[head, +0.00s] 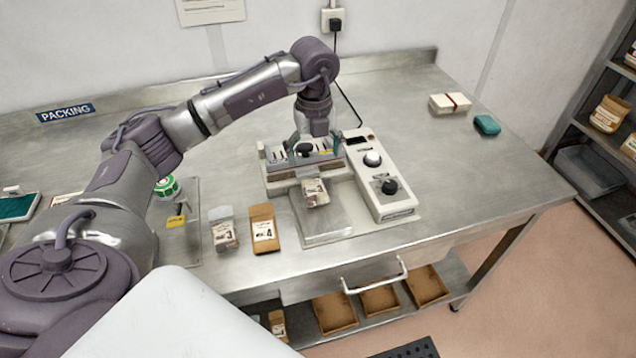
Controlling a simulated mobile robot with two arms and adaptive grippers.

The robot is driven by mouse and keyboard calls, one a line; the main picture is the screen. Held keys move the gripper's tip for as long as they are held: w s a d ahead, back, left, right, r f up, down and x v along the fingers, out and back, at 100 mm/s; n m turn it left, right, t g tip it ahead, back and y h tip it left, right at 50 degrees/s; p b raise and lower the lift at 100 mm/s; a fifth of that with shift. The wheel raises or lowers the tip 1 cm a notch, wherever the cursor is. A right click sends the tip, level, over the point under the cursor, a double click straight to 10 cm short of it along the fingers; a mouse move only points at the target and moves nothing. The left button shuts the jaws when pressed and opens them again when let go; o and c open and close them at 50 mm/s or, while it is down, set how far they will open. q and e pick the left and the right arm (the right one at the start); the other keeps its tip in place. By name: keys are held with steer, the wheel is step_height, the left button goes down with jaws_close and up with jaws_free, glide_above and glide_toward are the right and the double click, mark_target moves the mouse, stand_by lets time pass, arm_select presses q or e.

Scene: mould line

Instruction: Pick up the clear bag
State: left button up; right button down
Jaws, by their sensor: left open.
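A clear bag (224,234) with a pale see-through top and a printed label stands on the steel table, left of a brown bag (263,232). Another small labelled bag (314,193) is at the front of the sealing machine (378,186), its top end by the sealing bar. My left gripper (317,150) points down over the sealing bar, fingers apart, behind that bag. I cannot tell whether its fingers touch the machine. It is well away from the clear bag on the left. My right gripper is not in view.
The steel table (480,170) has free room at the right. A white box (449,103) and a teal item (486,124) lie at the back right. A green-and-white roll (166,187) and a yellow-handled tool (177,219) are at the left. Open brown boxes (334,313) sit below.

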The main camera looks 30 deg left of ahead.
mark_target(314, 185)
arm_select(q)
steer(key=f, duration=0.3)
steer(key=shift+s+a+p, duration=0.2)
steer(key=shift+s+p, duration=0.1)
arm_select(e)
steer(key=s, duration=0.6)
arm_select(q)
steer(key=shift+w+f, duration=0.45)
steer(key=shift+f, duration=0.4)
steer(key=shift+s+d+f+p, duration=0.1)
steer(key=shift+s+f+p, duration=0.05)
steer(key=shift+f+p, duration=0.7)
step_height(314, 185, down, 2)
steer(key=shift+s+f+p, duration=0.1)
steer(key=shift+f+p, duration=0.05)
steer(key=shift+p, duration=0.25)
steer(key=shift+f, duration=0.55)
steer(key=shift+c, duration=1.4)
steer(key=c, duration=1.1)
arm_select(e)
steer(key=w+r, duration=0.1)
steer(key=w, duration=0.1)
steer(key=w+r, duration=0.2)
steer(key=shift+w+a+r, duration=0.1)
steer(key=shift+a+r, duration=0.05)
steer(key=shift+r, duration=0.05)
